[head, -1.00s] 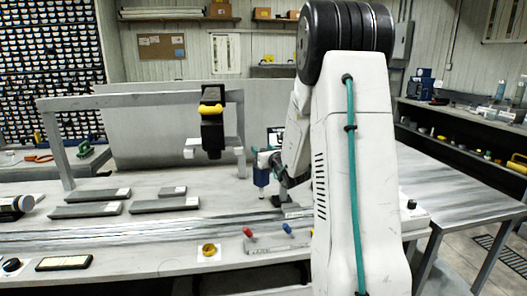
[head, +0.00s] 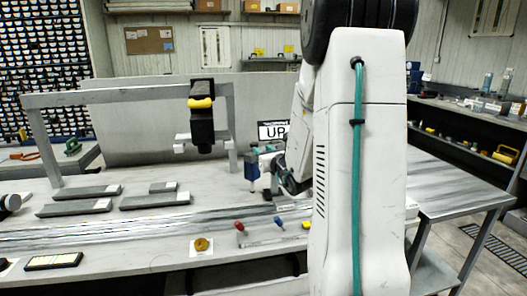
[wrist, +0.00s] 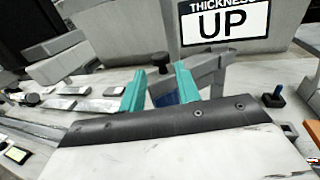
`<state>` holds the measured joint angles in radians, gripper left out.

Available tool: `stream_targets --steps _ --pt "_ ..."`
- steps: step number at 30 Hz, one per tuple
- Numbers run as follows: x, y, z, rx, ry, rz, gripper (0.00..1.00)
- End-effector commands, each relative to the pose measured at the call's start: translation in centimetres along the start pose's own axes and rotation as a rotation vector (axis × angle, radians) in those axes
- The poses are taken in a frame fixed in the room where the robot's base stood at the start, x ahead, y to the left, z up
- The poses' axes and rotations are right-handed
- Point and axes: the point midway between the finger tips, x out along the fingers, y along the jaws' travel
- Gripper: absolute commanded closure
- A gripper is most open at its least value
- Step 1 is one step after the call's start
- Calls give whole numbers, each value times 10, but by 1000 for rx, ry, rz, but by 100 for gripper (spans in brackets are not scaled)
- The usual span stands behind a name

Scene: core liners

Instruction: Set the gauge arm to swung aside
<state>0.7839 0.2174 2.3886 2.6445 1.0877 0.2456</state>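My gripper (wrist: 161,80) shows two teal fingers in the wrist view, spread apart. Between and just beyond them are a grey bracket-like arm (wrist: 208,76), which looks like the gauge arm, a blue part (wrist: 168,99) and a dark knob (wrist: 160,62). I cannot tell whether the fingers touch them. In the head view the blue part (head: 252,171) hangs upright above the bench, beside my gripper (head: 266,152), which is mostly hidden by my arm. A sign (head: 272,131) reading "UP" stands behind; the wrist view shows "THICKNESS UP" on this sign (wrist: 222,23).
A grey overhead frame (head: 120,96) carries a black and yellow device (head: 201,115) at the left. Several grey slabs (head: 155,202) lie on the bench (head: 140,235).

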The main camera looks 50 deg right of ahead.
Motion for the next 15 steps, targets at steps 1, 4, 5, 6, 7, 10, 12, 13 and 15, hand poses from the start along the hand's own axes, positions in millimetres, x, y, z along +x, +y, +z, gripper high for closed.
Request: stream_targets --steps 1,4,5,6,7,10,12,13,15 --pt "-1 -5 0 0 0 -9 82" --pt "-8 -26 -1 1 2 -47 100" --pt "-10 -36 -1 -2 1 -61 100" --pt "-12 -50 0 -11 -1 -75 100" --pt "-14 -59 2 -24 -3 -78 100" --pt "-22 -90 12 -70 -19 -44 100" --pt "-28 -106 20 -96 -26 13 100" --pt "-32 -112 22 -105 -26 42 100" --pt "-41 -122 27 -121 -19 120 100"
